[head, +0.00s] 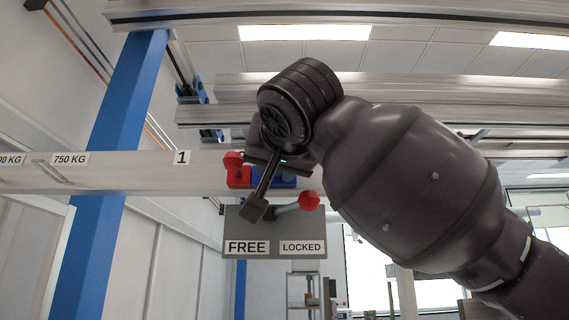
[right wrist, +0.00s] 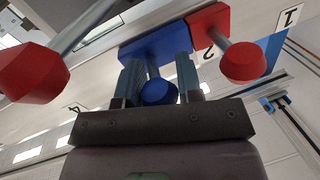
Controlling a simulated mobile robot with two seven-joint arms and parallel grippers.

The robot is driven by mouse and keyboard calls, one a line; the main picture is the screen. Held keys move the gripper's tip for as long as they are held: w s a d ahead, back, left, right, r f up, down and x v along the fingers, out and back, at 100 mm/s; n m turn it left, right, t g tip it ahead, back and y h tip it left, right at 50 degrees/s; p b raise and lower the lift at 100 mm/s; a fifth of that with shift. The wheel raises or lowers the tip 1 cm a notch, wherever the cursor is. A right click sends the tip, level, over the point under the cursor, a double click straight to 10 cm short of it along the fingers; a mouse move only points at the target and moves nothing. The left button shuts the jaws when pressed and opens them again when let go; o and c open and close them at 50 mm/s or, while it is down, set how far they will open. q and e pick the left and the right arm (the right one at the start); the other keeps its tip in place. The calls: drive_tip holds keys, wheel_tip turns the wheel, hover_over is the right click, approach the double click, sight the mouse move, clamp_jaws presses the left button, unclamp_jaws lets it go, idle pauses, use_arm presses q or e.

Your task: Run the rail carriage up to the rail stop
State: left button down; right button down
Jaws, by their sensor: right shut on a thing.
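The blue rail carriage (right wrist: 150,45) sits on the pale overhead rail (right wrist: 105,42), with a round blue knob (right wrist: 158,92) on a short stem. My right gripper (right wrist: 158,82) is shut on this knob, one finger on each side. In the head view part of the carriage (head: 288,182) shows behind my dark right gripper. The red rail stop (right wrist: 208,20), with its red knob (right wrist: 243,63), is right beside the carriage in the wrist view. Any gap between them is too small to tell. The stop (head: 239,178) is left of the carriage in the head view. My left gripper is not in view.
A grey plate (head: 234,224) with FREE and LOCKED labels hangs below the rail. Its lever with a red knob (head: 309,201) points right, above LOCKED; this knob also shows in the wrist view (right wrist: 30,73). A blue post (head: 100,190) stands at left.

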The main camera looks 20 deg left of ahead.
drive_tip(key=shift+r, duration=0.1)
drive_tip(key=c, duration=0.8)
unclamp_jaws()
drive_tip(key=b+v, duration=0.2)
drive_tip(key=v, duration=0.9)
drive_tip(key=shift+b, duration=0.4)
